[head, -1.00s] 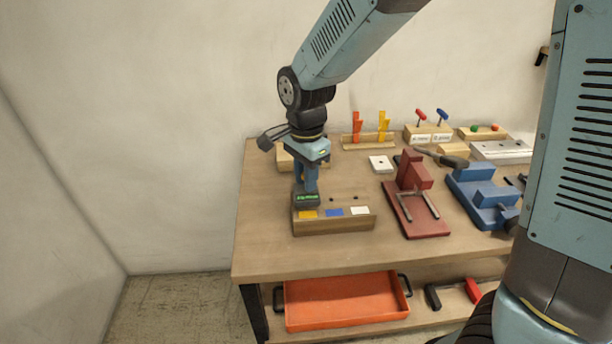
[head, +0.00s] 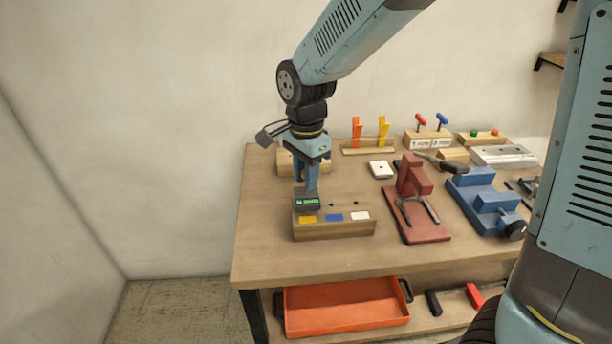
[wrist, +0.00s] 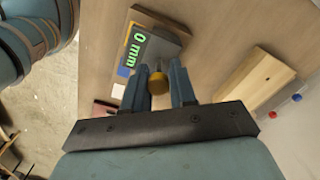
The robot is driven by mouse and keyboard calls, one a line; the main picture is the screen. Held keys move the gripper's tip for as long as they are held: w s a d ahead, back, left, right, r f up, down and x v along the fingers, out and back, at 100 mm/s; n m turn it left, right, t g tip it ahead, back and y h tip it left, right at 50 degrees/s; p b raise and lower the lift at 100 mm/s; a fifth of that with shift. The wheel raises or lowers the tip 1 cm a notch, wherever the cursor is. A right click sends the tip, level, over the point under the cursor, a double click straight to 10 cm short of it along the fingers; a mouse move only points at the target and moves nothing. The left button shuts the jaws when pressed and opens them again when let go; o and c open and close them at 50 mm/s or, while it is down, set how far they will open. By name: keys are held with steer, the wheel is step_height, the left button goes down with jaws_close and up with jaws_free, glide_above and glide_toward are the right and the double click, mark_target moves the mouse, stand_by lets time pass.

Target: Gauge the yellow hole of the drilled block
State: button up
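The drilled block (head: 355,229) is a wooden bar near the table's left front, with yellow, blue and white labels along its front. A dark gauge (head: 307,207) with a lit green display stands at its yellow end, over the yellow label (head: 308,219). In the wrist view the display (wrist: 133,58) shows green characters ending in "0 mm". My gripper (head: 306,187) is above the gauge, pointing down. The yellow hole is hidden under the gauge.
A wooden block (head: 290,163) stands behind my gripper. To the right are a white plate (head: 381,170), a red stand (head: 420,228) with a tool, and a blue vise (head: 485,200). An orange tray (head: 345,305) sits on the lower shelf. The table's left front is bare.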

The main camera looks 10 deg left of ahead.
steer(key=o, duration=0.4)
steer(key=shift+r, duration=0.1)
step_height(320, 180, up, 14)
steer(key=shift+f, duration=0.25)
stand_by(0.3)
steer(key=s+d+r+n+t, duration=0.1)
steer(key=s+d+n, duration=0.3)
steer(key=d, duration=1.1)
steer(key=s+d+r+n+t, duration=0.1)
steer(key=s+d+n+t, duration=0.3)
steer(key=d, duration=1.2)
steer(key=s, duration=0.2)
steer(key=shift+s+r+n+t, duration=0.3)
steer(key=shift+s, duration=0.1)
